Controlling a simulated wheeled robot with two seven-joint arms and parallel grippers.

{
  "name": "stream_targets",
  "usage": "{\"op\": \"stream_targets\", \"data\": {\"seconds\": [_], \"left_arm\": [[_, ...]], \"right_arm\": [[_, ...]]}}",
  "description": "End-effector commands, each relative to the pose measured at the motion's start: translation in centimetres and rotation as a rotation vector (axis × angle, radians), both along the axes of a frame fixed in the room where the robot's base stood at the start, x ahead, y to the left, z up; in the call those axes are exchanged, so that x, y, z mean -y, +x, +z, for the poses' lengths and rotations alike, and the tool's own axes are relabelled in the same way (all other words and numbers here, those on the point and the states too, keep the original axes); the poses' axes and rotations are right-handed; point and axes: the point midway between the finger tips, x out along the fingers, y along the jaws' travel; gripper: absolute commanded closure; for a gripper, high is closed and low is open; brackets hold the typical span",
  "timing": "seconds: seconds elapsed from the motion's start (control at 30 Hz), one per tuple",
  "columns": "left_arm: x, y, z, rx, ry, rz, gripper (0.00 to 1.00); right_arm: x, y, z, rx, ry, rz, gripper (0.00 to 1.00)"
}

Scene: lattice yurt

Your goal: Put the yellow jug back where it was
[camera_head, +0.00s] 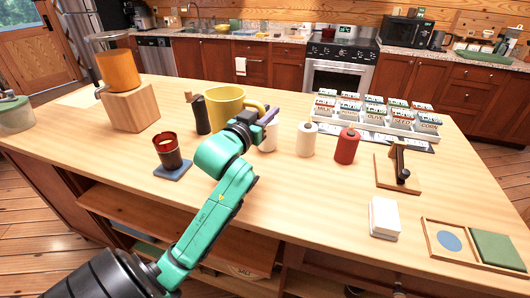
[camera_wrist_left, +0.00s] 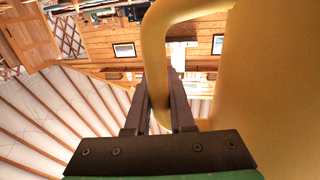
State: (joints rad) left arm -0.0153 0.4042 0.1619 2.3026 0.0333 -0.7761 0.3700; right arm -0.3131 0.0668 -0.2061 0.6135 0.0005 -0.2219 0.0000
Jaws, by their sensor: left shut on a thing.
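The yellow jug (camera_head: 222,101) is upright at the middle of the wooden island counter (camera_head: 270,190), its handle to the right. My left gripper (camera_head: 268,115) is shut on the jug's handle. In the left wrist view its two dark fingers (camera_wrist_left: 165,105) close around the yellow handle (camera_wrist_left: 153,45), with the jug's body (camera_wrist_left: 275,80) at the right. My forearm and wrist hide the lower part of the jug in the head view, so I cannot tell whether its base touches the counter. My right gripper is not in view.
White (camera_head: 306,139) and red (camera_head: 347,146) canisters stand right. A red candle glass (camera_head: 167,150) sits on a blue coaster (camera_head: 173,173) in front. A labelled rack (camera_head: 372,118) stands behind right. Counter space front-centre is clear.

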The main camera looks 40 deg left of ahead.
Motion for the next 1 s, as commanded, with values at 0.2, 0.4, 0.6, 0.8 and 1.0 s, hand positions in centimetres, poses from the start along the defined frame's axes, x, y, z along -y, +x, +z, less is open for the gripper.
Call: {"op": "stream_targets", "data": {"seconds": [0.2, 0.4, 0.6, 0.8, 1.0], "left_arm": [[0.1, 0.0, -6.4, -0.002, -0.001, 0.0, 1.0], [0.1, 0.1, -9.8, -0.001, -0.002, -0.001, 1.0], [0.1, 0.1, -11.6, 0.003, 0.002, -0.002, 1.0], [0.1, 0.1, -11.7, 0.003, 0.001, -0.002, 1.0], [0.1, 0.1, -11.8, 0.001, 0.0, -0.002, 0.48]], "right_arm": [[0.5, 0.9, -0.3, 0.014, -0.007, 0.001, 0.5], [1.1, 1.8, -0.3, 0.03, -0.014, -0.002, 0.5], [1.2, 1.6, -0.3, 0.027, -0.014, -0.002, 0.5], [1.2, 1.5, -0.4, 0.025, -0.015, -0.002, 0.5], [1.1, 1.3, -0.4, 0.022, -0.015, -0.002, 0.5]]}}
